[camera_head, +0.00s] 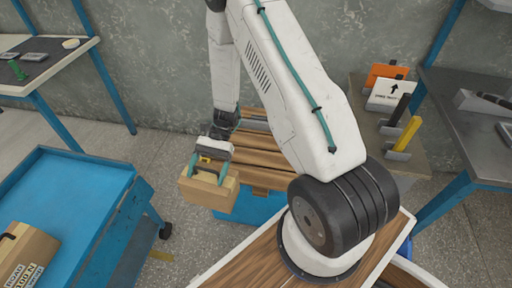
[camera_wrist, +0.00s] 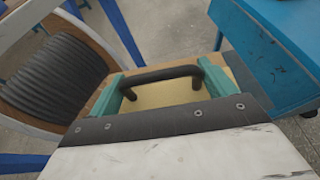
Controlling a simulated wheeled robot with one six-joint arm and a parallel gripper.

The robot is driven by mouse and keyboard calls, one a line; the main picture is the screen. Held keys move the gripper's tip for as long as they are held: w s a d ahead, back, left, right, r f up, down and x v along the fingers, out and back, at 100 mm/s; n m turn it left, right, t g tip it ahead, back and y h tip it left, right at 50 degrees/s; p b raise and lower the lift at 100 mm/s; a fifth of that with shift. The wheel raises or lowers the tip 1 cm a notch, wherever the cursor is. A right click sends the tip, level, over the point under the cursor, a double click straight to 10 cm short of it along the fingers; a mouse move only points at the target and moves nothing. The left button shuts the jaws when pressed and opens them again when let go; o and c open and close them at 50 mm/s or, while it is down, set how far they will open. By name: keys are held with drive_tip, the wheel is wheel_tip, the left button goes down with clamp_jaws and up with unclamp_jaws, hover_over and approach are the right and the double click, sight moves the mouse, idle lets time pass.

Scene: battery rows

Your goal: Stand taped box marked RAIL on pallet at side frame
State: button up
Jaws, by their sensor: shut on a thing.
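My gripper (camera_head: 209,170) has teal fingers and is shut on a tan cardboard box (camera_head: 208,194). In the wrist view, the box's black bar handle (camera_wrist: 160,77) lies between my gripper's fingers (camera_wrist: 164,88), with the box's tan top (camera_wrist: 168,96) beneath. No RAIL marking can be read on the held box. The box appears raised, in front of a brown slatted wooden surface (camera_head: 258,140) that may be the pallet. My arm hides part of that surface. I cannot make out which part is the side frame.
A low stand behind my arm holds an orange card (camera_head: 385,74) and an arrow sign (camera_head: 388,96). Workbenches with blue legs stand left (camera_head: 60,60) and right (camera_head: 460,125).

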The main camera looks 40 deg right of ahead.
sight(230, 177)
drive_tip(key=s+d+n+g+h, duration=0.1)
drive_tip(key=d, duration=0.1)
drive_tip(key=s+d+f+n+g+h, duration=0.1)
drive_tip(key=n+g+h, duration=0.1)
drive_tip(key=s+d+f+n+g+h, duration=0.1)
drive_tip(key=s+d+n, duration=0.1)
drive_tip(key=shift+d+h, duration=0.3)
drive_tip(key=w+d+f+n+t+h, duration=0.15)
drive_tip(key=w+d+n+h, duration=0.35)
drive_tip(key=d+n+h, duration=0.5)
drive_tip(key=w+d+n+t+h, duration=0.3)
drive_tip(key=w+d+n+h, duration=0.2)
drive_tip(key=d+n+h, duration=0.6)
drive_tip(key=w+d+r+n+t+y, duration=0.1)
drive_tip(key=w+n+t+y, duration=0.2)
drive_tip(key=w+n+t, duration=1.4)
drive_tip(key=w+f+m+g, duration=0.2)
drive_tip(key=w+f+m, duration=0.2)
drive_tip(key=f, duration=0.4)
drive_tip(key=shift+d+f+m, duration=0.15)
drive_tip(key=shift+f+m, duration=0.2)
drive_tip(key=shift+m, duration=0.55)
drive_tip(key=shift+w+f, duration=0.1)
drive_tip(key=shift+f, duration=0.05)
